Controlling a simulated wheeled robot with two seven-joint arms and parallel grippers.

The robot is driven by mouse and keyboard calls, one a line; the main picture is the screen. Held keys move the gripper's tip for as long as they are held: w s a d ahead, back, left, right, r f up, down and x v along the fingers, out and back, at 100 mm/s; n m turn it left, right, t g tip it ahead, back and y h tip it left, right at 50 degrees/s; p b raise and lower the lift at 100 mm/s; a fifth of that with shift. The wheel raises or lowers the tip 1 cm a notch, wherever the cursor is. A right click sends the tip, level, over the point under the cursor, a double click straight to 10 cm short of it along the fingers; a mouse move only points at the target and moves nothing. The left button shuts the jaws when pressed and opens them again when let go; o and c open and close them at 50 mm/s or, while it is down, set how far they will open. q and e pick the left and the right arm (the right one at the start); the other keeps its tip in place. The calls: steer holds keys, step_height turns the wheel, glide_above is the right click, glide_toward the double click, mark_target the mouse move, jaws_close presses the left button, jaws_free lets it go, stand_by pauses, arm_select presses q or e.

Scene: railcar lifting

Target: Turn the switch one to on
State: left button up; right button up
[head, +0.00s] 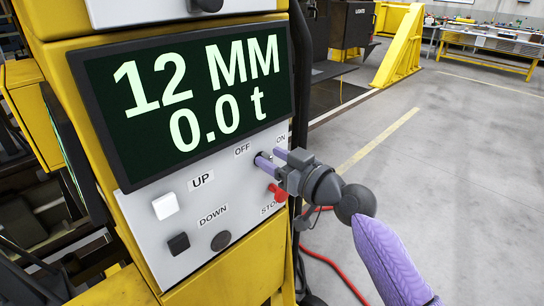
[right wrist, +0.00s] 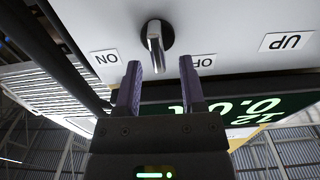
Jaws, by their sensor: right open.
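The switch (right wrist: 155,47) is a metal lever in a dark round collar on the light grey panel. In the right wrist view, which is upside down, it sits between the ON label (right wrist: 107,58) and the OFF label (right wrist: 203,61). I cannot tell which way it is thrown. My right gripper (right wrist: 160,66) is open, its two purple fingers pointing at the panel on either side of the lever's line. No contact is clear. In the head view the right gripper (head: 270,158) is close to the panel and largely hides the switch. My left gripper is out of view.
The display (head: 190,95) above reads 12 MM and 0.0 t. A white UP button (head: 165,206), a black DOWN button (head: 178,244) and a red STOP knob (head: 278,193) sit on the panel near the gripper.

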steer(key=shift+w+a, duration=0.3)
steer(key=shift+a, duration=0.05)
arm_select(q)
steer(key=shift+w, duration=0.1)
arm_select(e)
steer(key=c, duration=0.7)
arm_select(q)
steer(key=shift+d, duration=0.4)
